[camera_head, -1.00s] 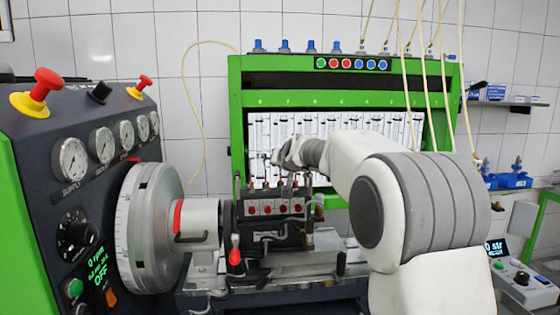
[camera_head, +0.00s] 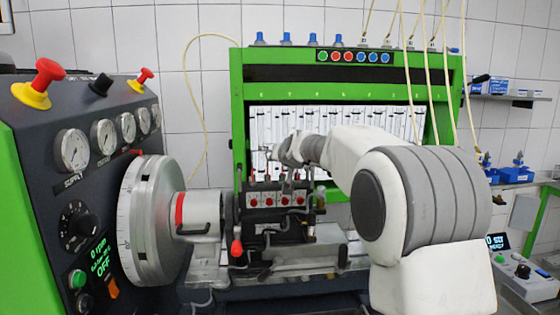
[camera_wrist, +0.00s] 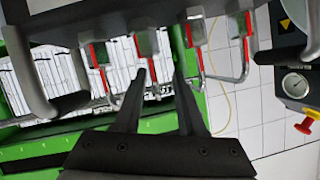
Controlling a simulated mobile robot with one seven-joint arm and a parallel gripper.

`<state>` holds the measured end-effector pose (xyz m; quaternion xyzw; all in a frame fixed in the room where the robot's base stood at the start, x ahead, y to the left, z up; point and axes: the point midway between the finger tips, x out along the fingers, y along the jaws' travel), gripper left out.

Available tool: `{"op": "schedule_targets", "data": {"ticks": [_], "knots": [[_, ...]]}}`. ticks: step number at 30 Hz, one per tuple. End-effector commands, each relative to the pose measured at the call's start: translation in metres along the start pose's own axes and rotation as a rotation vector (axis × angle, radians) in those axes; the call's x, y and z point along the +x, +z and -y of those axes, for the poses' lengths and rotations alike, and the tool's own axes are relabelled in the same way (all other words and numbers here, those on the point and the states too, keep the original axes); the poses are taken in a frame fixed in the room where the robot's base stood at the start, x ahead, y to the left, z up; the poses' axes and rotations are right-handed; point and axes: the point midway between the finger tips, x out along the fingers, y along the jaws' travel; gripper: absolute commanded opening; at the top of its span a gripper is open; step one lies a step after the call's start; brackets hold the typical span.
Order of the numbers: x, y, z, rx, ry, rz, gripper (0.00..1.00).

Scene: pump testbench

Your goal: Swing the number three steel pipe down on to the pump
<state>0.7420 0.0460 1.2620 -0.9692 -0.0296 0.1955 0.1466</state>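The pump (camera_head: 270,222) stands on the bench, a dark block with a row of red-marked fittings on its face. My gripper (camera_head: 283,155) is above and behind it in the head view, its fingertips partly hidden by my wrist. The wrist view shows several thin steel pipes with red sleeves. One pipe (camera_wrist: 139,50) is at the fingertips of my gripper (camera_wrist: 160,74), its lower end between the fingers. Another (camera_wrist: 196,50) is just to the right. The fingers stand apart with a gap. I see no clear clamping on a pipe. I cannot tell which pipe is number three.
The green frame (camera_head: 238,110) with glass tubes rises behind the pump. A big graduated flywheel (camera_head: 150,222) and the control panel (camera_head: 75,190) are at the left. Pale hoses (camera_head: 445,90) hang from above at the right, close to my arm.

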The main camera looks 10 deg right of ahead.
Motion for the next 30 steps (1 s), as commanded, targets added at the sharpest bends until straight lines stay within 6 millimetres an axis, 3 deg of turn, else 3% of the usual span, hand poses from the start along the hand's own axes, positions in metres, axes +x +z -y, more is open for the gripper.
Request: {"op": "schedule_targets", "data": {"ticks": [8, 30], "knots": [[-0.020, -0.002, 0.000, 0.000, 0.000, -0.006, 0.40], [-0.148, 0.000, 0.000, 0.000, 0.000, -0.003, 0.40]]}}
